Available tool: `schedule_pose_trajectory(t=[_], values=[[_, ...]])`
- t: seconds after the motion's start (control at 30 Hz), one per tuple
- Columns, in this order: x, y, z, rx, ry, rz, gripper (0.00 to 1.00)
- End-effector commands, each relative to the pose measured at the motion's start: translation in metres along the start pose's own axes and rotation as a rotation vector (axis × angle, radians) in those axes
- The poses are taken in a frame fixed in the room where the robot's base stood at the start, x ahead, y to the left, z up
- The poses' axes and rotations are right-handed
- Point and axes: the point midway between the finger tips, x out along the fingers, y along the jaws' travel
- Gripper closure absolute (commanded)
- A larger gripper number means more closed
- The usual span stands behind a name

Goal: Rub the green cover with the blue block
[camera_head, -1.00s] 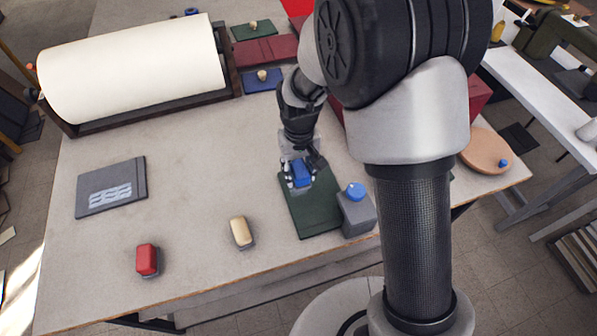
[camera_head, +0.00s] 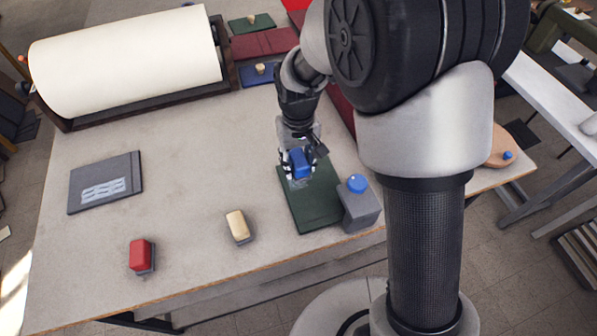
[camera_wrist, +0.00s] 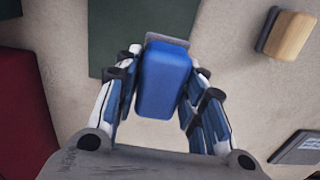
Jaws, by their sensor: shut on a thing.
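The blue block (camera_head: 300,163) is gripped between the fingers of my gripper (camera_head: 299,172). In the wrist view the blue block (camera_wrist: 163,82) sits between both fingers, with a grey base at its far end. The green cover (camera_head: 315,208) lies flat on the table below my gripper. In the wrist view the green cover (camera_wrist: 118,28) is partly behind the block, which overlaps its edge. I cannot tell whether the block touches the cover. My gripper and arm hide part of the cover's far end in the head view.
A grey box with a blue knob (camera_head: 360,205) stands at the cover's right edge. A cream block (camera_head: 238,224) and a red block (camera_head: 140,255) stand to the left. The table's middle is clear.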

Motion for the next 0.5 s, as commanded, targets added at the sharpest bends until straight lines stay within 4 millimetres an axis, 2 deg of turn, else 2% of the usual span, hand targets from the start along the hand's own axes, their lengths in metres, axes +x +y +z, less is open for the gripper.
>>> schedule_pose_trajectory(t=[0.27,0.5], values=[[0.009,0.000,0.001,0.000,0.000,0.000,0.85],[0.031,-0.002,0.002,-0.001,0.000,0.000,0.85]])
